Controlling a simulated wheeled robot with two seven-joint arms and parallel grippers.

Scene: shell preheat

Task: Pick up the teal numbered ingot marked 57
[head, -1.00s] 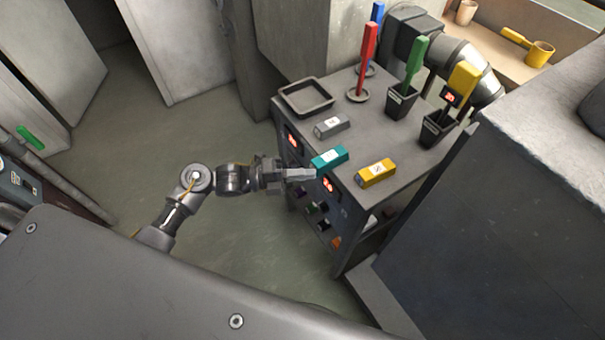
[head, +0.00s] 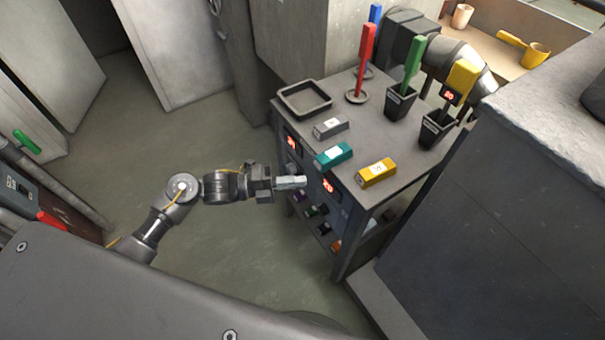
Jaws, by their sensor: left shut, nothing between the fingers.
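The teal ingot (head: 333,156) with a white label lies on the dark metal cabinet top (head: 400,165), near its left front edge. Its number is too small to read. It lies between a grey ingot (head: 331,126) behind it and a yellow ingot (head: 376,172) to its right, apart from both. My left gripper (head: 303,182) is shut and empty, in front of the cabinet's panel, below and left of the teal ingot and apart from it. My right gripper is not in view.
A dark shallow tray (head: 304,98) sits at the cabinet's back left corner. A red-handled tool (head: 366,58) stands behind. Black holders with a green handle (head: 413,62) and a yellow handle (head: 463,76) stand back right. Open floor (head: 220,255) surrounds my left arm.

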